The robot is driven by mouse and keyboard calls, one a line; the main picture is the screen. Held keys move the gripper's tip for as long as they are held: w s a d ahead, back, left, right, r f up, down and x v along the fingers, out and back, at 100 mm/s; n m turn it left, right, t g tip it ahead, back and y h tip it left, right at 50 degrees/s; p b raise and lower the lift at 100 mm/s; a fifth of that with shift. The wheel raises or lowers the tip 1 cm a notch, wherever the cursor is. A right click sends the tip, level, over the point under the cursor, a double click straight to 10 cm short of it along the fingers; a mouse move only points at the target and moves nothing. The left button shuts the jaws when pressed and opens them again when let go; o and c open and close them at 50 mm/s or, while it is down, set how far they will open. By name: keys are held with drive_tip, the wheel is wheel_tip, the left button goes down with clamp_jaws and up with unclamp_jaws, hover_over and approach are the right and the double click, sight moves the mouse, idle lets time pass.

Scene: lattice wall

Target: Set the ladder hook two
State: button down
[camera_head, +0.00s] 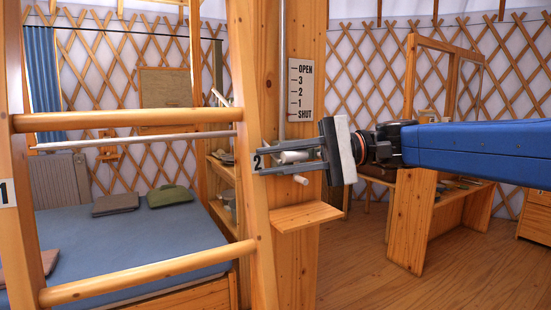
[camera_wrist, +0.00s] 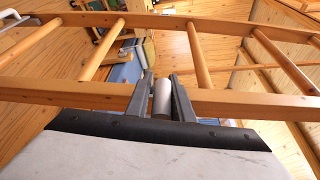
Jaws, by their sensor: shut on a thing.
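The wooden ladder (camera_head: 257,230) stands at left centre in the head view, with a "2" label (camera_head: 257,161) on its right rail and a "1" label (camera_head: 5,193) on its left rail. My gripper (camera_head: 262,161) reaches in from the right beside the "2" label. It is shut on a pale grey cylinder, which appears to be ladder hook two (camera_head: 295,156). In the wrist view the cylinder (camera_wrist: 162,98) stands between the two dark fingers (camera_wrist: 160,95), in front of the ladder rail (camera_wrist: 60,92). The hook's far end is hidden.
A wooden post (camera_head: 300,40) behind my gripper carries an OPEN-to-SHUT scale (camera_head: 300,90) and a small shelf (camera_head: 305,217). A short peg (camera_head: 300,180) shows just below the fingers. A blue bed (camera_head: 130,245) lies behind the ladder.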

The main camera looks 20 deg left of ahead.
drive_tip(key=shift+f, duration=0.25)
drive_tip(key=c, duration=1.6)
unclamp_jaws()
drive_tip(key=shift+c, duration=0.2)
drive_tip(key=v, duration=1.7)
drive_tip(key=shift+d, duration=0.2)
drive_tip(key=shift+w, duration=0.15)
